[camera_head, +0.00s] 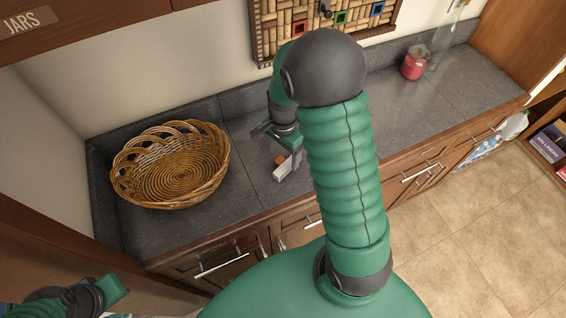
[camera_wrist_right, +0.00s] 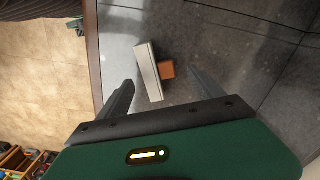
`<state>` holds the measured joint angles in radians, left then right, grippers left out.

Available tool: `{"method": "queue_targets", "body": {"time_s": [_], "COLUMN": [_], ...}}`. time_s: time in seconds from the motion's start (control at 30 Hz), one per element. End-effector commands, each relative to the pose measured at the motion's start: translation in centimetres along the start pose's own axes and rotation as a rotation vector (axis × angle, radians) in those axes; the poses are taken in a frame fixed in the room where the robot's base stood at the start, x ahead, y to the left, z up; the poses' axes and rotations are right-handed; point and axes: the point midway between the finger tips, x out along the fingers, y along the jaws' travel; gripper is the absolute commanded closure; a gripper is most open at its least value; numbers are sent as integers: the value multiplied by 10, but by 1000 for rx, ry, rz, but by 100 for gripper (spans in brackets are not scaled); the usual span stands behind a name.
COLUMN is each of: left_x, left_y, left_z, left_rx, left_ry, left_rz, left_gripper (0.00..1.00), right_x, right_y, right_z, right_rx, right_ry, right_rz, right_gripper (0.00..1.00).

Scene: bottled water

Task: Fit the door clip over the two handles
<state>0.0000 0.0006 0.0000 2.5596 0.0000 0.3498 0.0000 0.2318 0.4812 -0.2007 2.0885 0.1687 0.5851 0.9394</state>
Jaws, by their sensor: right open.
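The door clip appears to be the pale grey bar with an orange block, lying on the dark countertop. The bar (camera_wrist_right: 149,72) and block (camera_wrist_right: 167,70) lie between and just beyond the open fingers of my right gripper (camera_wrist_right: 160,90) in the right wrist view. In the head view, the clip (camera_head: 282,172) is beside my right gripper (camera_head: 292,160), partly hidden by it. Small upright handles (camera_head: 281,245) show on the cabinet doors under the counter, partly cut off by my body. My left gripper (camera_head: 115,290) is at the bottom left, its fingers unclear.
A wicker basket (camera_head: 172,165) stands on the counter, left of the clip. A red candle jar (camera_head: 414,64) is at the back right. A cork board (camera_head: 320,22) hangs on the wall. Drawers with bar handles (camera_head: 222,263) line the counter front. Counter around the clip is clear.

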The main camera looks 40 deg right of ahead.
Motion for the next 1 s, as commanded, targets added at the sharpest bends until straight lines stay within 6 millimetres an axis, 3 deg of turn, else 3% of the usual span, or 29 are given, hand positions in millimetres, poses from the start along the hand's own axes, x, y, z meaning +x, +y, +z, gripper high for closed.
{"method": "queue_targets", "body": {"time_s": [0.17, 0.4, 0.9, 1.0], "left_x": [-4, -4, -4, -4], "left_y": [0, 0, 0, 0], "left_z": [-1, -1, -1, -1], "left_rx": [0, 0, 0, 0], "left_ry": [0, 0, 0, 0], "left_rz": [0, 0, 0, 0], "left_gripper": [100, 100, 100, 100], "right_x": [29, 32, 32, 32], "right_y": [-2, -4, -3, -3], "right_z": [1, 1, 1, 1], "right_rx": [0, -1, -1, -1], "right_ry": [-2, 0, 0, 0], "right_rz": [4, 1, 1, 1], "right_gripper": [24, 24, 89, 89]}}
